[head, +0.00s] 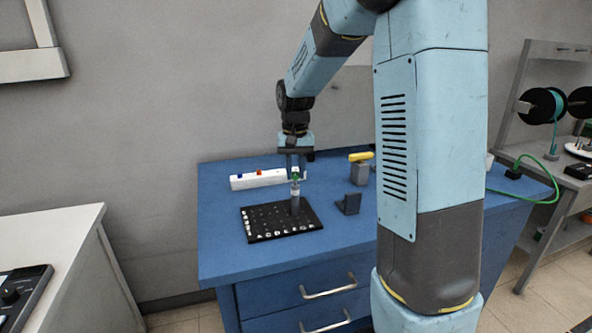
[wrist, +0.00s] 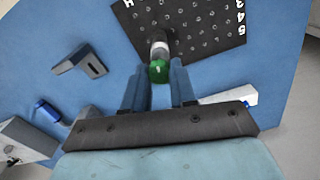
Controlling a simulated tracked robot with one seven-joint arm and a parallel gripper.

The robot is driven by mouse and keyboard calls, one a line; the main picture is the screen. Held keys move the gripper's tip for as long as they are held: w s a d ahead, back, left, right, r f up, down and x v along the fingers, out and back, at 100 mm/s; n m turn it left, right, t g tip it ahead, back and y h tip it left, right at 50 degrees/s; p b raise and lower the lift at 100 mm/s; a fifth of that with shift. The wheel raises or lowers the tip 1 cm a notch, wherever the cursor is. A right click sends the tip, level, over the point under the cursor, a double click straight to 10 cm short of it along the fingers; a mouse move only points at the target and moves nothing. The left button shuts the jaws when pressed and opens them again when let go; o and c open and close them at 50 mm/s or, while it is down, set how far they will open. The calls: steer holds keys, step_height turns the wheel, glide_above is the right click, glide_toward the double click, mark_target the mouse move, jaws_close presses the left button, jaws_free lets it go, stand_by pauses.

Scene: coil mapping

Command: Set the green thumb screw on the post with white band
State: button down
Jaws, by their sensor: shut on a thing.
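The green thumb screw (head: 295,177) is between the fingertips of my gripper (head: 296,170), which is shut on it. It also shows in the wrist view (wrist: 158,71). The post with white band (head: 295,201) stands upright on the black hole board (head: 262,236), near its right back part. The pale band is near its top, and the post also shows in the wrist view (wrist: 158,37). The screw appears right at or just above the post's top. I cannot tell whether they touch.
A white block with blue and orange knobs (head: 258,180) lies behind the board on the blue bench (head: 230,263). A dark angle bracket (head: 348,205) and a grey stand with a yellow top (head: 361,170) are to the right. The bench's front left is clear.

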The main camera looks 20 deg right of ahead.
steer(key=shift+m, duration=1)
steer(key=c, duration=0.8)
jaws_free()
step_height(320, 180, up, 14)
steer(key=s+f+n+t, duration=0.1)
steer(key=s+t, duration=0.1)
steer(key=s, duration=0.7)
steer(key=s+n+t, duration=0.1)
steer(key=s+n, duration=0.1)
steer(key=s, duration=0.8)
steer(key=s+f+n+t, duration=0.1)
steer(key=s+t, duration=0.1)
steer(key=s, duration=0.7)
steer(key=shift+s+d+f+n+t, duration=0.1)
steer(key=shift+s+f+n+t, duration=0.05)
steer(key=shift+f+n+t, duration=0.2)
